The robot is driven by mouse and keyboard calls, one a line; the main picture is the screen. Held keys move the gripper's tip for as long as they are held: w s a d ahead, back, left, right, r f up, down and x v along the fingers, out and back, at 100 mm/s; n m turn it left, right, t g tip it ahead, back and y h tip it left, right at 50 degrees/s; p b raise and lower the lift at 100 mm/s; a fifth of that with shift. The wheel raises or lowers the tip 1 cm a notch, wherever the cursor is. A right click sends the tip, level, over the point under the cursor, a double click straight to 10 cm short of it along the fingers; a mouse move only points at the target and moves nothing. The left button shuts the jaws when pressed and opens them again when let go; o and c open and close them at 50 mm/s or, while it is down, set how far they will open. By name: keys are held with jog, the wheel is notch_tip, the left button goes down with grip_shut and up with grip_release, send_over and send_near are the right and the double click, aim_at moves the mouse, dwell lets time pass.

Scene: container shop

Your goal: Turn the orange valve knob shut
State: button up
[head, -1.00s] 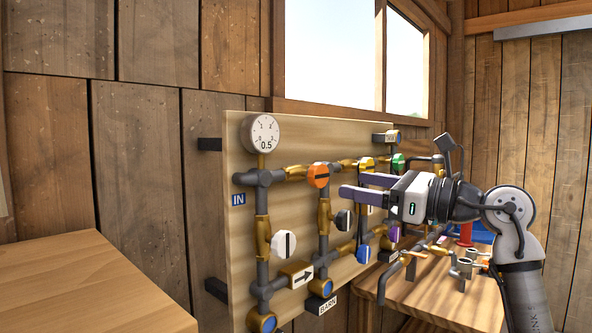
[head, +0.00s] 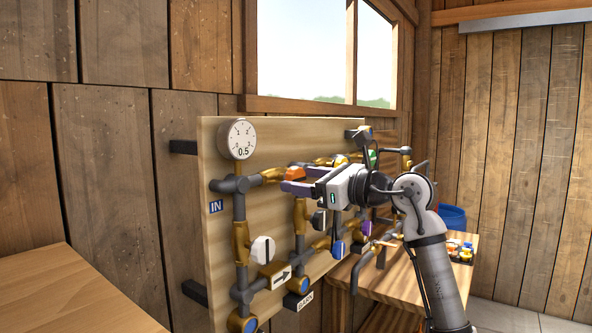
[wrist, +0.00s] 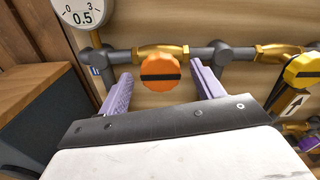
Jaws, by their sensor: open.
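The orange valve knob (head: 294,173) sits on a brass valve in the upper pipe of the board, right of the gauge. In the wrist view the knob (wrist: 160,74) is a round orange cap with a dark bar running nearly level across its face. My gripper (head: 290,179) is open, with its purple fingers close to the knob. In the wrist view the fingertips of my gripper (wrist: 158,75) stand on either side of the knob, with a gap on both sides. The gripper hides part of the knob in the head view.
A gauge (head: 237,139) reading about 0.5 is at the board's upper left. A white knob (head: 262,249), a blue knob (head: 338,249) and a yellow knob (wrist: 302,70) are on nearby pipes. A wooden bench (head: 455,272) stands at right, and a wooden surface (head: 70,293) at lower left.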

jog(key=shift+x, duration=1.3)
jog(key=c, duration=1)
